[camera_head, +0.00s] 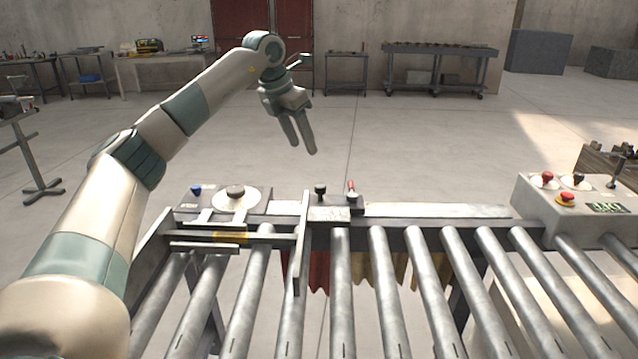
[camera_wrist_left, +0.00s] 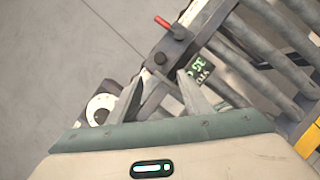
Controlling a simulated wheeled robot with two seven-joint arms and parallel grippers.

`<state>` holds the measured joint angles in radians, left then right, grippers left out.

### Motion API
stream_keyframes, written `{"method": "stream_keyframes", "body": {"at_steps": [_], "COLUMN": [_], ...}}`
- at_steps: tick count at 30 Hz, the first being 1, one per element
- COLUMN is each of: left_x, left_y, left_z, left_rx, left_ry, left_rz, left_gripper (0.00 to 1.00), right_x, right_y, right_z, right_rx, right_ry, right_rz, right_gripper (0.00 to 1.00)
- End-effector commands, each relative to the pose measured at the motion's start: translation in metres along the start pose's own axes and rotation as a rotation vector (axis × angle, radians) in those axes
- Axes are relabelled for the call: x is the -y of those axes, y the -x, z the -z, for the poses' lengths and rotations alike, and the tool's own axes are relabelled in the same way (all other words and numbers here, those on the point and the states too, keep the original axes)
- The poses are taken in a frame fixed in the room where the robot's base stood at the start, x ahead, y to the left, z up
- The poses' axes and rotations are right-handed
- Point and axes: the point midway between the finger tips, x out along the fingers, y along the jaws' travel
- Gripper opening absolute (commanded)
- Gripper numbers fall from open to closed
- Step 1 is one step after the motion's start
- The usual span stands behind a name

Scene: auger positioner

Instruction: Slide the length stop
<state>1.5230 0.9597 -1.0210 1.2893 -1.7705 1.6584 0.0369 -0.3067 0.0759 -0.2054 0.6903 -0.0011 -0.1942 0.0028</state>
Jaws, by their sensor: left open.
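The length stop is a grey plate (camera_head: 301,243) standing across the roller conveyor, on a carriage (camera_head: 328,212) on the back rail. The carriage bears a black knob (camera_head: 320,189) and a red-handled lever (camera_head: 351,187). In the left wrist view the red lever (camera_wrist_left: 163,22) and black knob (camera_wrist_left: 160,58) show beyond the fingers. My left gripper (camera_head: 306,148) is open and empty, pointing down in the air above and behind the carriage; its fingers also show in the left wrist view (camera_wrist_left: 157,92). My right gripper is not in view.
A round dial (camera_head: 236,197) and blue knob (camera_head: 196,190) sit on a plate left of the stop. A control box (camera_head: 565,205) with red buttons stands at the right. The rail (camera_head: 435,211) between carriage and box is clear. Rollers (camera_head: 390,290) fill the front.

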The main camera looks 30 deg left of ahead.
Motion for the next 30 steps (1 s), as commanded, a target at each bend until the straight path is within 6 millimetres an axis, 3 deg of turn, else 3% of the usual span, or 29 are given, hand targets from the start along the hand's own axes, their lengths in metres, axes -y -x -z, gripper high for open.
{"method": "stream_keyframes", "body": {"at_steps": [12,24,30], "left_x": [0.000,0.001,0.000], "left_y": [-0.065,-0.134,-0.154], "left_z": [0.000,0.000,0.000], "left_rx": [-0.005,-0.004,-0.001], "left_ry": [0.000,0.000,0.001], "left_rz": [0.001,0.001,0.001], "left_gripper": [0.44,0.44,0.44], "right_x": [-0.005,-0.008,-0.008], "right_y": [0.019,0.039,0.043], "right_z": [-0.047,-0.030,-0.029], "right_rx": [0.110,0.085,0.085], "right_ry": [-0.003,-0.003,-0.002], "right_rz": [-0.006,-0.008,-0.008], "right_gripper": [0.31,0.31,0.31]}}
